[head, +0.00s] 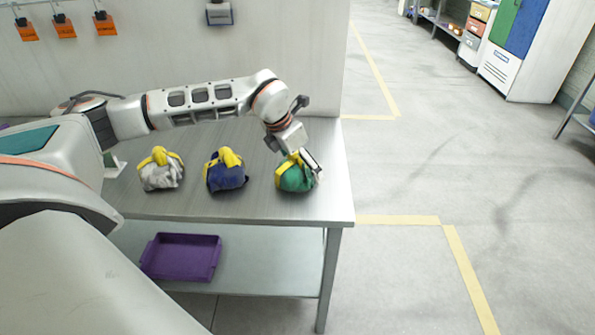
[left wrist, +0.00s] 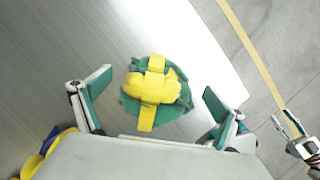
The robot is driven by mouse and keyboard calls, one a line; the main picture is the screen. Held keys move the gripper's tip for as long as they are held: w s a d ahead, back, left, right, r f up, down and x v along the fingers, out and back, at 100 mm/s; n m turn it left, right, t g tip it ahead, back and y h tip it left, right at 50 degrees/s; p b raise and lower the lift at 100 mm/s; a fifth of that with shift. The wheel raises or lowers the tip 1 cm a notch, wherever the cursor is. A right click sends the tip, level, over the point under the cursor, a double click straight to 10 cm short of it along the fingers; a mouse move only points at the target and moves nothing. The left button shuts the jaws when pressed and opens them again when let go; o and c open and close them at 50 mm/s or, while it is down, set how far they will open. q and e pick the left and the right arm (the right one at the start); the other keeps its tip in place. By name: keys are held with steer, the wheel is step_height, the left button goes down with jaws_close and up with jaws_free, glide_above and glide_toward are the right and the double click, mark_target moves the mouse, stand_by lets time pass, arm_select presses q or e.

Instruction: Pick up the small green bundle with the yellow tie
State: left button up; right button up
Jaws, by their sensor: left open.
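The small green bundle with the yellow tie (head: 294,178) sits on the metal table near its right end. In the left wrist view the bundle (left wrist: 155,93) lies between the spread fingers, with space on both sides. My left gripper (head: 301,160) is open, over and just beside the bundle, reaching down from above; it also shows in the left wrist view (left wrist: 158,82). In the head view it hides part of the bundle's top and right side. A gripper that looks like my right one (left wrist: 292,132) shows at the right edge of the left wrist view, beyond the table; its opening is unclear.
A blue bundle with a yellow tie (head: 226,172) and a grey-white one (head: 161,172) stand to the left on the table (head: 250,208). A purple tray (head: 182,257) is on the lower shelf. A wall panel (head: 290,60) rises behind. The table's right edge is close.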

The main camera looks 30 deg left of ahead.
arm_select(q)
steer(key=shift+x, duration=0.8)
steer(key=c, duration=1.4)
steer(key=shift+o, duration=0.2)
